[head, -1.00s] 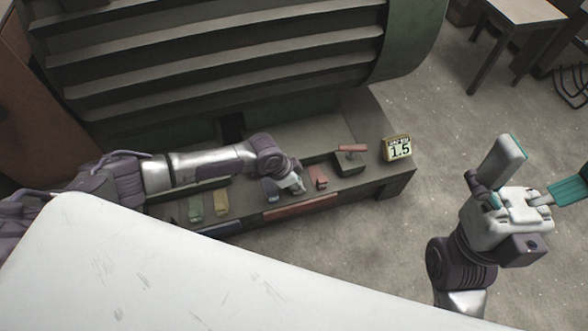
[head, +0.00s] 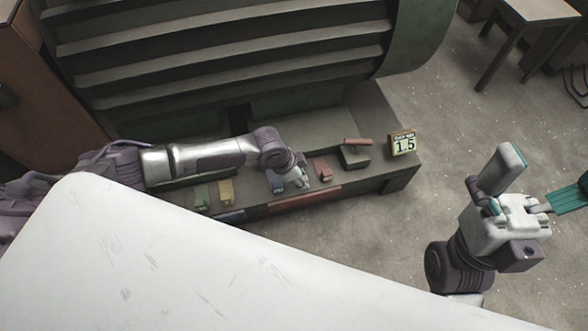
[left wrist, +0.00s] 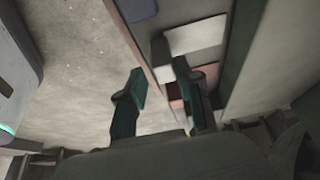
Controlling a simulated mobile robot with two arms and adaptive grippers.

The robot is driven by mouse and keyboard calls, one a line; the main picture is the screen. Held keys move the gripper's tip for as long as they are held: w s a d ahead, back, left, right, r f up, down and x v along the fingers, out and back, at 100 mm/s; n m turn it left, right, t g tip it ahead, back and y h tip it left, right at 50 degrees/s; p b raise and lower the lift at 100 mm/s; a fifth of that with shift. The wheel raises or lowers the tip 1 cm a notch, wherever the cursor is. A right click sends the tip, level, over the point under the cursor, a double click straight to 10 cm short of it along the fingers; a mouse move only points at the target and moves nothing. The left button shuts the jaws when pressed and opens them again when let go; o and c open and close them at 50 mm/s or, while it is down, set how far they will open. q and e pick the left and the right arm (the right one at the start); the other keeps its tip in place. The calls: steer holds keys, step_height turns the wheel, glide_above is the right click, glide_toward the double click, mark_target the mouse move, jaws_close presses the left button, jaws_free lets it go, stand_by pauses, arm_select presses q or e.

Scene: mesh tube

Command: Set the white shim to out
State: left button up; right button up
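The white shim (left wrist: 195,38) shows in the left wrist view as a pale flat block, between a blue block above left and red parts below. In the head view my left gripper covers that spot, and I cannot separate the shim from it. My left gripper (head: 298,180) is over the bench between the blue block (head: 277,184) and the red block (head: 323,169). In the left wrist view its fingers (left wrist: 161,78) are open, with the right fingertip near the shim's lower edge; contact is unclear. My right gripper (head: 537,180) is open and empty, away from the bench.
Green (head: 202,196) and yellow (head: 226,191) blocks stand along the bench (head: 397,172). A display reading 1.5 (head: 403,144) and a dark box with a red handle (head: 357,142) are at its right end. A louvred machine (head: 230,50) rises behind.

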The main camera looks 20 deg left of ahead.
arm_select(q)
steer(key=v, duration=1)
steer(key=shift+r, duration=0.15)
steer(key=shift+s, duration=0.1)
